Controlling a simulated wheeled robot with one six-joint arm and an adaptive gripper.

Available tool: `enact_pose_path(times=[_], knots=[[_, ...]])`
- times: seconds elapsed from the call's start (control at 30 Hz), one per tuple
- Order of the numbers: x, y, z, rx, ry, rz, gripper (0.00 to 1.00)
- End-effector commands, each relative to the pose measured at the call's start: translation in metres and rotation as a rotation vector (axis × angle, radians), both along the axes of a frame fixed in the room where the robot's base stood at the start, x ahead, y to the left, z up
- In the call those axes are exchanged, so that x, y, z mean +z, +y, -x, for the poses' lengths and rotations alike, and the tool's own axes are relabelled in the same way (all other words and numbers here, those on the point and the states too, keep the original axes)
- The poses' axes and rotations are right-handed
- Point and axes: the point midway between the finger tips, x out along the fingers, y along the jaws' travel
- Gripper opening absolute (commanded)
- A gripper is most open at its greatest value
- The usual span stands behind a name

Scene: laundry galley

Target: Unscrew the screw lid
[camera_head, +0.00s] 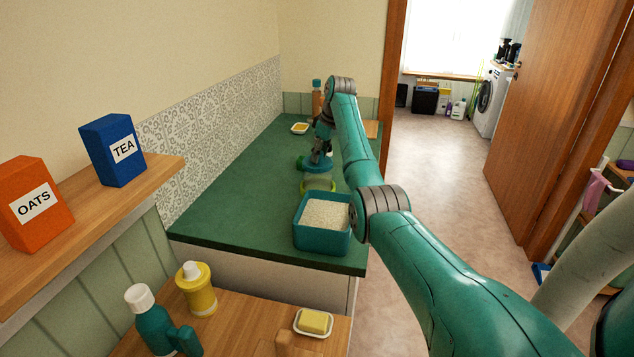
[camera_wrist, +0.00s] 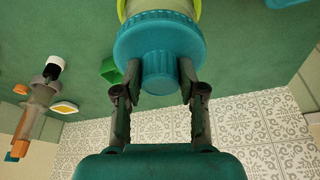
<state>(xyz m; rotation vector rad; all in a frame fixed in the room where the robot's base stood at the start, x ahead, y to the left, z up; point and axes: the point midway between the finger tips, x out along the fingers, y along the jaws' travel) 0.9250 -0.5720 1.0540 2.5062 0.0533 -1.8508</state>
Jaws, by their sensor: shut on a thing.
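A teal screw lid (camera_head: 316,168) with a ridged centre knob (camera_wrist: 159,74) is on top of a jar on the green counter (camera_head: 240,190). The jar (camera_head: 319,185) has a yellow-green band, which also shows at the top edge of the wrist view. My gripper (camera_wrist: 159,70) comes down from above and is shut on the lid's knob, one finger on each side. In the head view my gripper (camera_head: 318,155) partly hides the lid. I cannot tell whether the lid sits tight or loose on the jar.
A teal bin of white grains (camera_head: 323,237) stands just in front of the jar. A dish with a yellow thing (camera_head: 300,128) and a teal-capped bottle (camera_head: 317,95) are farther back. The left part of the counter is clear up to the tiled wall (camera_head: 215,120).

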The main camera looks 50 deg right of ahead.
Motion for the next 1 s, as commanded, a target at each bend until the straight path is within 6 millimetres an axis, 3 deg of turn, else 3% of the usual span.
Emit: enact_pose_path(times=[1.0], knots=[[0.042, 0.0, 0.0, 0.0, 0.0, -0.001, 0.0]])
